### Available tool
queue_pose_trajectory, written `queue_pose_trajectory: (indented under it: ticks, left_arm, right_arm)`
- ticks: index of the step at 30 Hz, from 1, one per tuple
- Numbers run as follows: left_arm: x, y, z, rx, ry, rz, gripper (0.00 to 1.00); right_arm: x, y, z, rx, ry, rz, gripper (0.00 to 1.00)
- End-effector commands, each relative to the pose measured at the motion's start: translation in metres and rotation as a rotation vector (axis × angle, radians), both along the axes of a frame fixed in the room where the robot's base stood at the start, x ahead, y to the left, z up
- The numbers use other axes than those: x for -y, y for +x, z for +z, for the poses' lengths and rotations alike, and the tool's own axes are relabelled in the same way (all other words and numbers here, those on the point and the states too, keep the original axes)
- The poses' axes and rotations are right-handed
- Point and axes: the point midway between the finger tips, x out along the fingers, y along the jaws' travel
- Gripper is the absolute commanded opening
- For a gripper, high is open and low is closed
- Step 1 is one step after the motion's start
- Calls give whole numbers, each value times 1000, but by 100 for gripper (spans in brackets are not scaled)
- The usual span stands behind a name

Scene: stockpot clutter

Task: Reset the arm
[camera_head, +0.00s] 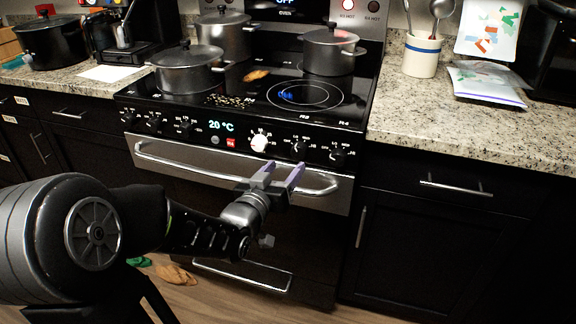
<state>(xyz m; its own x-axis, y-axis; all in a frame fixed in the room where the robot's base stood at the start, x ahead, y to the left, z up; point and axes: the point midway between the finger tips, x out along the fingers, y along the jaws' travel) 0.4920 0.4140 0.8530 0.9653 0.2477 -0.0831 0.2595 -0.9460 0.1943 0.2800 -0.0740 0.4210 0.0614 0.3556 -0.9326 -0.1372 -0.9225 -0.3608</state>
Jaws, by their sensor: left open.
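My left arm comes in from the left, and its gripper (281,174) is open and empty. The gripper shows in front of the oven door handle (190,166); I cannot tell whether it touches the handle. Its two fingers point up and away, toward the stove's control panel. My right gripper is not in view.
The stove has steel pots (187,70) on its left and back, including one at back right (330,50). A black stockpot (52,42) stands on the left counter. A utensil crock (421,55) and a bag (486,84) are on the right counter. Cloths (176,274) lie on the floor.

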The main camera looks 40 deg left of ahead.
Motion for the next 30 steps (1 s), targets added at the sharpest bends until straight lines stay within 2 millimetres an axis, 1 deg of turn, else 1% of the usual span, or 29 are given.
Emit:
queue_pose_trajectory:
  ticks: [17, 20, 22, 23, 25, 26, 27, 28, 29, 30]
  left_arm:
    - [0, -1, 0, -1, 1, 1, 58]
    - [-1, -2, -7, -32, 7, 5, 58]
    - [-8, -5, -18, -80, -2, 31, 58]
    - [-11, -6, -28, -109, -17, 42, 58]
    - [-9, -7, -59, -185, -62, 49, 58]
    - [-5, -6, -75, -222, -85, 46, 58]
    - [3, -5, -98, -274, -121, 36, 58]
    - [11, -5, -116, -319, -149, 26, 58]
    - [21, -5, -136, -364, -177, 12, 58]
    - [36, -6, -162, -427, -216, -10, 58]
  right_arm:
    - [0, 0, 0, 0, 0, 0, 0]
    - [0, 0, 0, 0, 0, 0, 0]
    - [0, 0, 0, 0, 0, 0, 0]
    - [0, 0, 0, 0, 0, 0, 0]
    - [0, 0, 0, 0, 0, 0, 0]
    - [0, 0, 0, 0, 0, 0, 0]
    - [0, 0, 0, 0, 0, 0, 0]
    - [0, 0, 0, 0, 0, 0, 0]
    - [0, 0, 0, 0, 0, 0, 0]
    - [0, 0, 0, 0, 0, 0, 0]
